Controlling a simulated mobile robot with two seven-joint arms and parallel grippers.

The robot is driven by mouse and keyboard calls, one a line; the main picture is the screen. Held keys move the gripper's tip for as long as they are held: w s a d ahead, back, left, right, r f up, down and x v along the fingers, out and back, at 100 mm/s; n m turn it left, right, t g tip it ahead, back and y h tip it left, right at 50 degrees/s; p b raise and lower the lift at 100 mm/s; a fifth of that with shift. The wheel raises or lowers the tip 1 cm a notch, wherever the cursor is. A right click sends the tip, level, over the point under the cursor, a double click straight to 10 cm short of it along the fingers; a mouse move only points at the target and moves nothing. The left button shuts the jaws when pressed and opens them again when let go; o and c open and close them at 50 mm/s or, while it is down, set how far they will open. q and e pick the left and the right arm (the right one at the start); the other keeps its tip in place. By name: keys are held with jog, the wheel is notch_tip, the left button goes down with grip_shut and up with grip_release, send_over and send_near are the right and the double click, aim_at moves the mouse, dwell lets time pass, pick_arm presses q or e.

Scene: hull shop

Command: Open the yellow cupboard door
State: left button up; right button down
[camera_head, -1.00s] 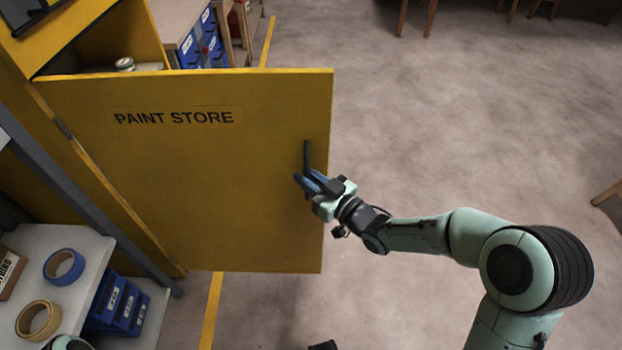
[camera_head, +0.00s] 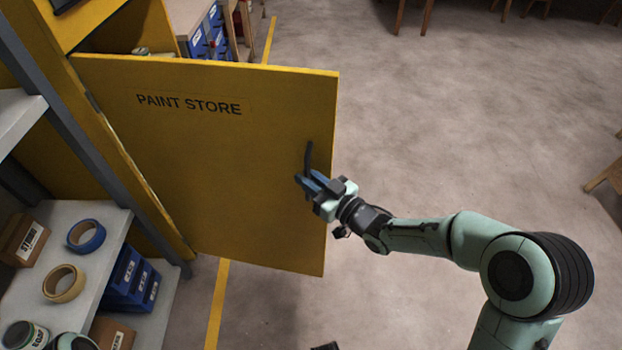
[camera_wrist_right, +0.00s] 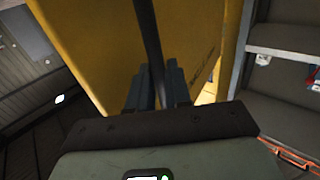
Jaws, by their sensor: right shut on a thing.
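The yellow cupboard door (camera_head: 215,170), lettered "PAINT STORE", stands wide open, swung out from the yellow cupboard (camera_head: 150,22) at the left. A dark bar handle (camera_head: 309,157) is upright near its free edge. My right gripper (camera_head: 308,184) is shut on the lower part of the handle. In the right wrist view the handle (camera_wrist_right: 148,40) runs down between the two fingers (camera_wrist_right: 156,88), with the yellow door (camera_wrist_right: 95,45) behind it.
A grey shelf unit (camera_head: 95,222) stands at the front left, close to the door's hinge side, with blue tape (camera_head: 86,236), tan tape (camera_head: 63,284) and blue bins (camera_head: 130,280). Open concrete floor (camera_head: 460,130) lies to the right. A wooden leg (camera_head: 603,175) shows at the right edge.

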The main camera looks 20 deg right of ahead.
pick_arm(q)
jog(key=shift+s, duration=0.1)
pick_arm(e)
jog(key=shift+s+a, duration=0.1)
jog(key=shift+a, duration=0.45)
jog(key=c, duration=1.2)
grip_release()
pick_arm(q)
jog(key=shift+a, duration=0.1)
pick_arm(e)
jog(key=shift+d, duration=0.15)
pick_arm(q)
jog(key=w+r+t+p, duration=0.1)
jog(key=w+r+p, duration=0.1)
jog(key=w+r, duration=0.2)
jog(key=shift+w+d+t, duration=0.4)
jog(key=shift+w, duration=0.05)
pick_arm(e)
jog(key=v, duration=1.3)
jog(key=shift+d, duration=0.1)
